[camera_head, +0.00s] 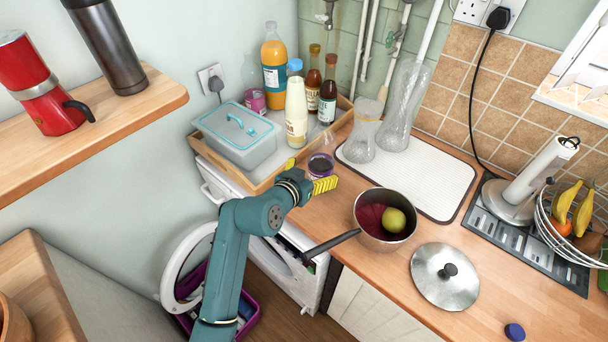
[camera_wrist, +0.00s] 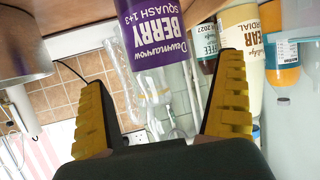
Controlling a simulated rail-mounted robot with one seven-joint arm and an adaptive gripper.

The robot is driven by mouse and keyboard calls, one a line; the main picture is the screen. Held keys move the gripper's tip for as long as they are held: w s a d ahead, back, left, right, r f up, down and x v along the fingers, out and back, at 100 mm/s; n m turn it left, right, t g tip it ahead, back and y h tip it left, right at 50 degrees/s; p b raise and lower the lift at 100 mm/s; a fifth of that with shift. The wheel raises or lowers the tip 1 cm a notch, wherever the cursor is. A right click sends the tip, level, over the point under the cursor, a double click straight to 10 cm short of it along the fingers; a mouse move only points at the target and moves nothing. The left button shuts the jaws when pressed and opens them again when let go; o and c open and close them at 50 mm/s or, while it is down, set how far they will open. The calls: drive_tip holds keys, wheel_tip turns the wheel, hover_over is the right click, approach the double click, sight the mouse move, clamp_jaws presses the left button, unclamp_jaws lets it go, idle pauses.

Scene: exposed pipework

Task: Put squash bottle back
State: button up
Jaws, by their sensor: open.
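The squash bottle (camera_head: 320,165), clear with a purple label, stands on the wooden counter beside the tray's right front edge. In the wrist view its purple "Berry Squash" label (camera_wrist: 155,45) lies ahead, between my yellow fingers; the picture is upside down. My gripper (camera_head: 308,176) is open and empty, just in front of the bottle. It also shows in the wrist view (camera_wrist: 163,85). I see no finger touching the bottle. The wooden tray (camera_head: 268,183) holds several bottles and a grey lidded box (camera_head: 235,137).
A cream cordial bottle (camera_head: 297,110), sauce bottles (camera_head: 328,100) and an orange bottle (camera_head: 273,60) stand close behind. A saucepan (camera_head: 386,220) with its handle pointing toward my arm is at the right. Clear glassware (camera_head: 363,135) stands on a white mat (camera_head: 440,185).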

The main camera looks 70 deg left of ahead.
drive_tip(key=v, duration=0.7)
drive_tip(key=shift+p, duration=0.35)
drive_tip(key=shift+w, duration=0.1)
drive_tip(key=w+d+r+m+t+h, duration=0.1)
drive_tip(key=w+d+r+m+t, duration=0.1)
drive_tip(key=w+d+r, duration=0.5)
drive_tip(key=w+d+r+m+t+h, duration=0.1)
drive_tip(key=w+d+r+m+t, duration=0.25)
drive_tip(key=d, duration=0.65)
drive_tip(key=w+d+r+t+h, duration=0.1)
drive_tip(key=w+d+r+t, duration=0.1)
drive_tip(key=w+d+r, duration=0.5)
drive_tip(key=s+d+r+m+t+h, duration=0.1)
drive_tip(key=s+d+r+h, duration=0.1)
drive_tip(key=d+r, duration=0.3)
drive_tip(key=s+d+r+m+t+h, duration=0.1)
drive_tip(key=d+r, duration=0.4)
drive_tip(key=d, duration=0.6)
drive_tip(key=s+d+r+m+t+h, duration=0.1)
drive_tip(key=s+d+r+t+h, duration=0.2)
drive_tip(key=d+r, duration=0.2)
drive_tip(key=d, duration=0.3)
drive_tip(key=shift+s+d+h, duration=0.3)
drive_tip(key=shift+s, duration=0.05)
